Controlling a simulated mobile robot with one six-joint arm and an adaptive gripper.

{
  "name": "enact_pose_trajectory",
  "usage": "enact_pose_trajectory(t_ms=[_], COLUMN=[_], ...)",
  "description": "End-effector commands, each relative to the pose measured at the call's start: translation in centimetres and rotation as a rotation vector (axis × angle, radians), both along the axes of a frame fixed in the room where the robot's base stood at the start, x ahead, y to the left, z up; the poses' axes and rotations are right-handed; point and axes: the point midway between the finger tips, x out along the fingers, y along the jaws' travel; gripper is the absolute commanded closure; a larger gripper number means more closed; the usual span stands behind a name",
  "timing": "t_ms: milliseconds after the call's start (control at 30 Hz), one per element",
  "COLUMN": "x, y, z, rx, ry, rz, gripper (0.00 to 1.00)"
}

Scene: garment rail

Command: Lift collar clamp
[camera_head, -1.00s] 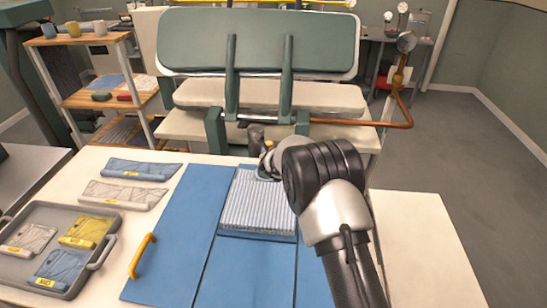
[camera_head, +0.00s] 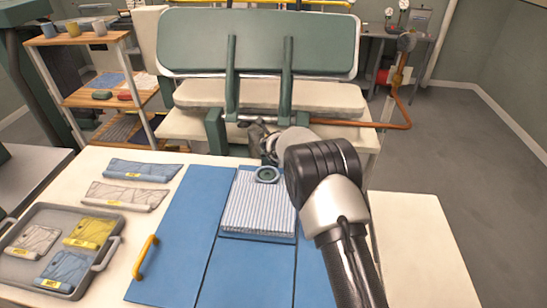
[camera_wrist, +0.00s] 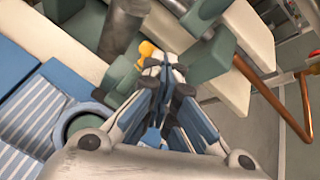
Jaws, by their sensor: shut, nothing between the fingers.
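No part is clearly marked as the collar clamp. My gripper (camera_wrist: 163,62) is shut and empty, pointing away from the ring towards the press. A small yellow-orange knob (camera_wrist: 148,49) shows just beyond the fingertips; I cannot tell whether they touch it. In the head view my own arm and wrist hide part of the gripper.
The shirt lies on blue folding boards (camera_head: 180,230) with a yellow handle (camera_head: 145,258). A press with a green upper platen (camera_head: 200,45) stands behind. Left are a grey tray (camera_head: 108,257) of packets and a shelf (camera_head: 85,40). The table's right side is bare.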

Motion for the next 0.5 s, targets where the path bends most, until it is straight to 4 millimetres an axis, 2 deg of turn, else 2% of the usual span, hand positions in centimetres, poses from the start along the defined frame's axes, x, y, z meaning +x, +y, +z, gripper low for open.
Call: enact_pose_trajectory(t_ms=[500], x=[0.37], y=[-0.04], z=[0.18], rx=[0.001], ry=[0.005], rz=[0.0], gripper=[1.0])
